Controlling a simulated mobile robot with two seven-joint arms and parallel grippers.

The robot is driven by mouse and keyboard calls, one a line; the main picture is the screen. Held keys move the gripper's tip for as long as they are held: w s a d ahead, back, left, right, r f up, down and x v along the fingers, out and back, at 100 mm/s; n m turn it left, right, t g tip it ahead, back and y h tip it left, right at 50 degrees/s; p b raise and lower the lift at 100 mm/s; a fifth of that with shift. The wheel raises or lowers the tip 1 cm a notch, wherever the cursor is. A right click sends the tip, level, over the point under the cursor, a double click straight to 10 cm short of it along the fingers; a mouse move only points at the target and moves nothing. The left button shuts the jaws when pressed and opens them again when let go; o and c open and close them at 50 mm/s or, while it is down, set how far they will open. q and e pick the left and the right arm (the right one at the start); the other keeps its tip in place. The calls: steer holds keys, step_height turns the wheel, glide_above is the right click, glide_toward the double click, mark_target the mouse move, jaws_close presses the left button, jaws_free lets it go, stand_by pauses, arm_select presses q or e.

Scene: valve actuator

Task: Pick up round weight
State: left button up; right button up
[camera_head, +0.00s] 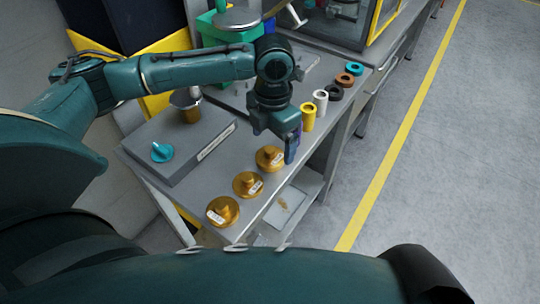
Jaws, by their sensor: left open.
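Three round gold weights with knobs stand in a slanting row along the table's edge: a near one (223,211), a middle one (248,184) and a far one (270,158). My left gripper (291,154) points down just right of the far weight, close to it. It is open, with no weight seen between its fingers; whether it touches the far weight I cannot tell. My right gripper is not in view.
The grey table (205,180) also holds a grey box (180,140) with a teal knob (161,152). A yellow cylinder (308,117), a white cylinder (320,102) and several dark and brown rings (345,80) line the right edge. Open floor (440,170) lies to the right.

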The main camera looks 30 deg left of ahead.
mark_target(270, 148)
arm_select(q)
steer(key=shift+s+a+f, duration=0.1)
steer(key=shift+a+f, duration=0.05)
steer(key=shift+f, duration=0.85)
steer(key=shift+a+f, duration=0.1)
steer(key=shift+f, duration=0.85)
steer(key=shift+c, duration=0.6)
steer(key=shift+r, duration=0.1)
steer(key=c, duration=1.2)
